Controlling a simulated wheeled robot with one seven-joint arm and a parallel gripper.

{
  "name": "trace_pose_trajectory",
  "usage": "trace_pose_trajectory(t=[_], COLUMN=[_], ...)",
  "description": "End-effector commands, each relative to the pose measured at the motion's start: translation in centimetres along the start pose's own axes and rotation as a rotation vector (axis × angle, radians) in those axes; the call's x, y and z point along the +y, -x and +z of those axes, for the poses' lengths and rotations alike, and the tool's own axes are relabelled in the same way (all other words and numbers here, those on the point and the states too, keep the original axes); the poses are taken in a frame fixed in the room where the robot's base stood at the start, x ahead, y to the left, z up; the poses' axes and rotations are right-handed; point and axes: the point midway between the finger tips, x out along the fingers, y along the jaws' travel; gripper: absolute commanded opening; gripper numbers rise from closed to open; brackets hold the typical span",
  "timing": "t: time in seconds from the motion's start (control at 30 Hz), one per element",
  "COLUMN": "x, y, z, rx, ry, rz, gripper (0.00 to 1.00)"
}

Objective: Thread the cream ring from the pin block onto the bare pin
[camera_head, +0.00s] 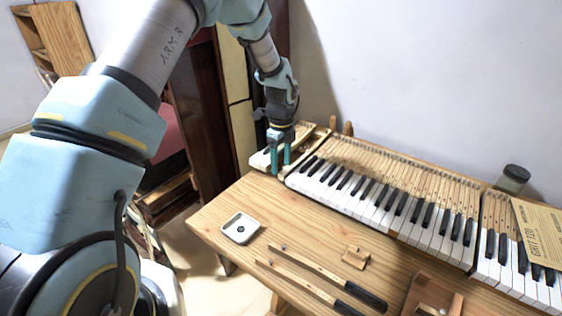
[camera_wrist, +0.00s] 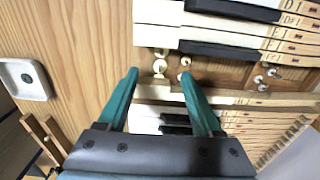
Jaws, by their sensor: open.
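My gripper (camera_head: 280,171) is open over the left end of the keyboard, pointing down. In the wrist view its two teal fingertips (camera_wrist: 159,73) are spread, with nothing held between them. Small round cream pieces, probably rings (camera_wrist: 159,67), sit in a gap between the keys. One lies between the fingertips in the picture; another (camera_wrist: 185,61) is by the right fingertip. Several small metal pins (camera_wrist: 258,80) show further right in the same brown gap. I cannot tell which pin is the bare one. In the head view my gripper hides most of this area.
Piano keys (camera_head: 385,205) fill the bench's back. A white tray (camera_head: 229,236) stands near the front left edge.

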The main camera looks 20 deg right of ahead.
Motion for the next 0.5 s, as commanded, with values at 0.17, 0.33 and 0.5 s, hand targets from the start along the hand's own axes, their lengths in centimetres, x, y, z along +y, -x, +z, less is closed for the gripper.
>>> trace_pose_trajectory(t=[0.17,0.33,0.5], x=[0.0,0.0,0.0], y=[0.1,0.8,2.2], z=[0.0,0.0,0.0], rx=[0.0,0.0,0.0], ry=[0.0,0.0,-0.001], rz=[0.0,0.0,0.0], gripper=[0.67,0.67,0.67])
